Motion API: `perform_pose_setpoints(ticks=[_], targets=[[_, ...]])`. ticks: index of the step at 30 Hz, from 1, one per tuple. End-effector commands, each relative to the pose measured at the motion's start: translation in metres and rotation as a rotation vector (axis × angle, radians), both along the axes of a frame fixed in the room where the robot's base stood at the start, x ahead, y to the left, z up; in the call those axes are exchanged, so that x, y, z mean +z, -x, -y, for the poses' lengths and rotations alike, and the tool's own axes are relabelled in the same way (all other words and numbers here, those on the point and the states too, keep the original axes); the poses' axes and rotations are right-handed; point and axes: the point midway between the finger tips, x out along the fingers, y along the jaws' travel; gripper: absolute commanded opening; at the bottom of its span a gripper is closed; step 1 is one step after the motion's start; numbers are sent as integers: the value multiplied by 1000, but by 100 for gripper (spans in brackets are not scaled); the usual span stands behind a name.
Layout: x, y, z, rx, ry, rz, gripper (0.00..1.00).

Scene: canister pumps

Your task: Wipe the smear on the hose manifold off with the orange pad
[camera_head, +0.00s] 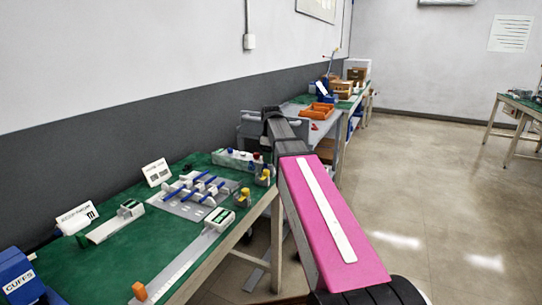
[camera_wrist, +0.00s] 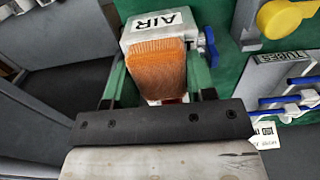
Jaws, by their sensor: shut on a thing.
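My gripper (camera_wrist: 158,88) is shut on the orange pad (camera_wrist: 158,68), which has a ribbed face, in the wrist view. The pad lies in front of a pale block marked AIR (camera_wrist: 160,22) with a blue valve handle, which looks like the hose manifold. I cannot tell whether pad and block touch. In the head view the manifold (camera_head: 238,160) is a pale box with coloured caps at the back of the green bench. My gripper is hidden behind my arm there. I cannot make out a smear; the pad covers part of the block.
A rack with blue handles (camera_wrist: 290,85) and a yellow knob (camera_wrist: 283,18) are to the right in the wrist view. The floor on the right is clear.

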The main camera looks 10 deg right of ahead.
Motion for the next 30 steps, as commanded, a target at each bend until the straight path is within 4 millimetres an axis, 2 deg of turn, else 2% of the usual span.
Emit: perform_pose_setpoints(ticks=[18, 30], targets=[[1, 9, 11, 0, 0, 0, 31], [1, 8, 11, 0, 0, 0, 31]])
